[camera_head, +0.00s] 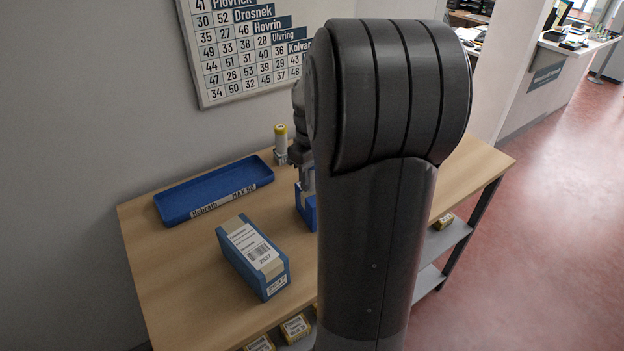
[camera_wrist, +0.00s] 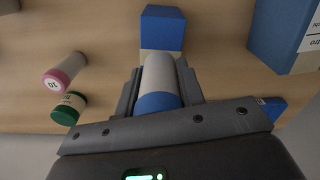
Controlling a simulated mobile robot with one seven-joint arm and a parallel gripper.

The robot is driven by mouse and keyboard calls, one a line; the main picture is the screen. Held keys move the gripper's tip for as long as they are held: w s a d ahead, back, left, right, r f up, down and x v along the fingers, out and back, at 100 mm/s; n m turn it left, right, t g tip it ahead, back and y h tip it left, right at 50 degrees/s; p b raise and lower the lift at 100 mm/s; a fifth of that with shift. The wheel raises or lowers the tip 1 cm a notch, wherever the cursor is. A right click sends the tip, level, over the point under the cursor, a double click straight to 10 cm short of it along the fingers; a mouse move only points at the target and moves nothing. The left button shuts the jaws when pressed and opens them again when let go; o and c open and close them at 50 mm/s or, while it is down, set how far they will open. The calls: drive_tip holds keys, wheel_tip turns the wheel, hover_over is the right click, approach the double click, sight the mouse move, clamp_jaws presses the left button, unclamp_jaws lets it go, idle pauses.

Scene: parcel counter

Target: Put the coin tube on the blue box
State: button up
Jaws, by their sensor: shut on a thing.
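My gripper (camera_wrist: 160,84) is shut on a coin tube (camera_wrist: 158,68), a pale cylinder with a blue end, in the wrist view. The tube lies between the two fingers. A small blue box (camera_wrist: 162,24) with a pale lower part is just beyond the tube; whether they touch I cannot tell. In the head view the blue box (camera_head: 308,214) shows only partly, behind my arm. My gripper (camera_head: 301,152) is mostly hidden there too, above the table near the box.
A yellow-capped tube (camera_head: 281,138) stands at the back. Pink-ended (camera_wrist: 65,72) and green-ended (camera_wrist: 70,107) tubes are left in the wrist view. A blue tray (camera_head: 213,193) and a labelled blue parcel (camera_head: 252,256) are on the table (camera_head: 183,290). The front left is clear.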

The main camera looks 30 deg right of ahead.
drive_tip(key=shift+f, duration=0.55)
drive_tip(key=shift+f, duration=0.15)
drive_tip(key=o, duration=1.1)
